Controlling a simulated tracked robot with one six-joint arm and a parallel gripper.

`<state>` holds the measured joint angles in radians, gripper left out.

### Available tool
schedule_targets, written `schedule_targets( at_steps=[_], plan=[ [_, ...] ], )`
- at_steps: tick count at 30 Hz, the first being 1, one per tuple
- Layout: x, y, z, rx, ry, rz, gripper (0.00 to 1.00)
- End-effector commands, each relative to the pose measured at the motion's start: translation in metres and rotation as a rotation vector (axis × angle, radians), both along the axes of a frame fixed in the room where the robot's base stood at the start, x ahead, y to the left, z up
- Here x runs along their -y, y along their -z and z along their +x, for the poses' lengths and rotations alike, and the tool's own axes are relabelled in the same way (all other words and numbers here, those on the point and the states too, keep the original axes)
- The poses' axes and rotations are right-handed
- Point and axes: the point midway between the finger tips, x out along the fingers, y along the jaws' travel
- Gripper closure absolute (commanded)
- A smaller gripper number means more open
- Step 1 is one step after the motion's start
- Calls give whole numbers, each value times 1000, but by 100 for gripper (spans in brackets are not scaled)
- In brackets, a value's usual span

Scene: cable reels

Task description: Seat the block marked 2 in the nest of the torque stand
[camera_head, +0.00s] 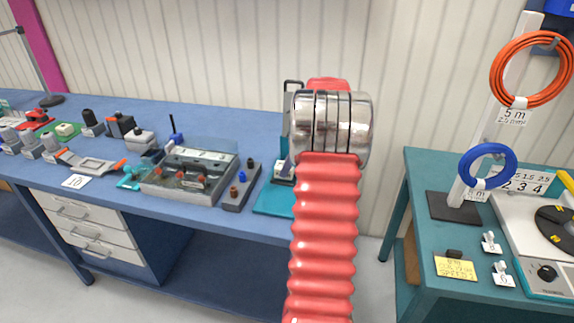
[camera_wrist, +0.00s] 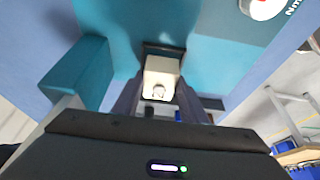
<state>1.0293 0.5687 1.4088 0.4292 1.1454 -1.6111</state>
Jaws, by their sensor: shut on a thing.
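In the wrist view, my gripper (camera_wrist: 158,92) is shut on a pale block (camera_wrist: 162,67). A dark round spot shows on the block's near face; I cannot read its number. The torque stand's teal base (camera_wrist: 212,62) lies beneath, with a raised teal part (camera_wrist: 78,72) at left. A dark edge (camera_wrist: 163,48) shows just beyond the block, perhaps the nest; I cannot tell whether the block touches it or is inside it.
A grey fixture tray (camera_head: 190,178) and a dark strip with coloured knobs (camera_head: 240,188) stand left of the stand on the blue bench (camera_head: 225,218). In the wrist view, a round dial (camera_wrist: 262,7) marked Nm is at top right. A teal table (camera_head: 425,180) with cable coils stands at right.

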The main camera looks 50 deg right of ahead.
Motion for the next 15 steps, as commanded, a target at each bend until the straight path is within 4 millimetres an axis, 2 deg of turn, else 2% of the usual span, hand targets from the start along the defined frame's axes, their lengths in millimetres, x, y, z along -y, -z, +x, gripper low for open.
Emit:
schedule_targets(
  at_steps=[15],
  plan=[
    [0, 12, 1, 0, 0, -1, 87]
  ],
)
